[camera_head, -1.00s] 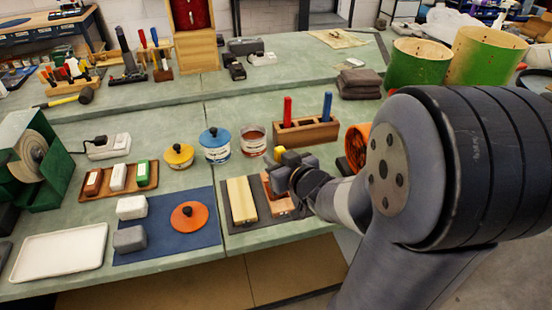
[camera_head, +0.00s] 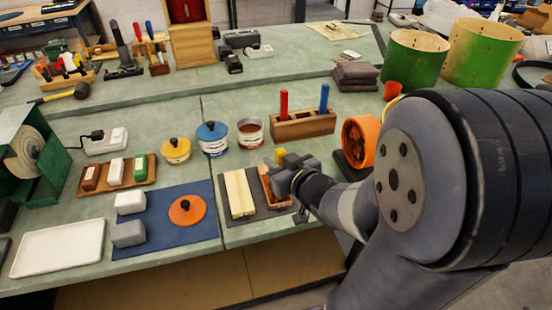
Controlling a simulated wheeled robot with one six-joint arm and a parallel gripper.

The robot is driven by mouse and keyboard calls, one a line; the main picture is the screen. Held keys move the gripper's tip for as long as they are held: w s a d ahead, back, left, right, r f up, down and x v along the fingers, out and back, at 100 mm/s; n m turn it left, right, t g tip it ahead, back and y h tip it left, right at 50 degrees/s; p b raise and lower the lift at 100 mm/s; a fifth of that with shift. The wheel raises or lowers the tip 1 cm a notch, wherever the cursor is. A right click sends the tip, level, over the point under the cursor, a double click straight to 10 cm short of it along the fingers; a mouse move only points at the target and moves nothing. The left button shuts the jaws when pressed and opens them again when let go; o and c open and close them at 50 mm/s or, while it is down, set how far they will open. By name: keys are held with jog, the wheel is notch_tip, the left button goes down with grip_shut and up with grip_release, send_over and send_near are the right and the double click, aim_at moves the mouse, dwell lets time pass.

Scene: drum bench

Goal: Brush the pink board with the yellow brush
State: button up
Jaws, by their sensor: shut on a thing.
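The pink board (camera_head: 266,186) lies on a dark mat, right beside a pale wooden board (camera_head: 240,194). My gripper (camera_head: 284,172) is over the pink board and hides part of it. It is shut on the yellow brush (camera_head: 281,156), whose yellow top shows just above the jaws. The brush's lower end is hidden, so I cannot tell whether it touches the board.
A wooden holder (camera_head: 303,127) with red and blue handles stands behind the boards. Several pots (camera_head: 212,140) stand to its left. An orange drum-like ring (camera_head: 359,142) is close to my arm. A blue mat (camera_head: 160,232) lies left.

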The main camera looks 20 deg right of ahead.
jog(key=shift+w, duration=0.15)
jog(key=shift+w, duration=1.5)
jog(key=shift+w, duration=1.5)
jog(key=shift+w, duration=1.5)
jog(key=shift+w, duration=1.45)
